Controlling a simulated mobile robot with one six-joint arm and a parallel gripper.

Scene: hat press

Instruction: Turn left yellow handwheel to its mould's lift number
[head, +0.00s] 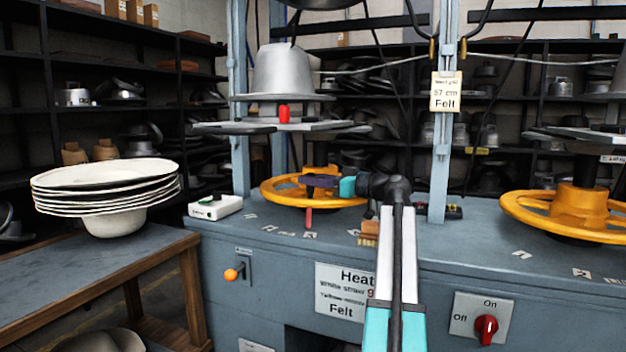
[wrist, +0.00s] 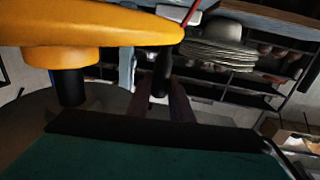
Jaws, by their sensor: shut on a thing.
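The left yellow handwheel (head: 283,192) lies flat on the blue-grey bench under the left press. A red pointer (head: 308,217) hangs at its near side, by small number labels (head: 310,234) too small to read. My gripper (head: 322,182) reaches over the wheel's near right part. In the wrist view, my gripper (wrist: 162,90) is shut on a dark upright handle (wrist: 163,72) beside the yellow wheel (wrist: 80,35). The silver mould (head: 285,72) sits above on a plate, with a red tag (head: 284,114) in front; no number is legible on it.
A second yellow handwheel (head: 575,205) is on the right. A blue upright post (head: 440,150) with a "57 cm Felt" card (head: 446,92) stands right of my gripper. A white box (head: 215,207) sits left of the wheel. Stacked white hats (head: 105,190) rest on a side table.

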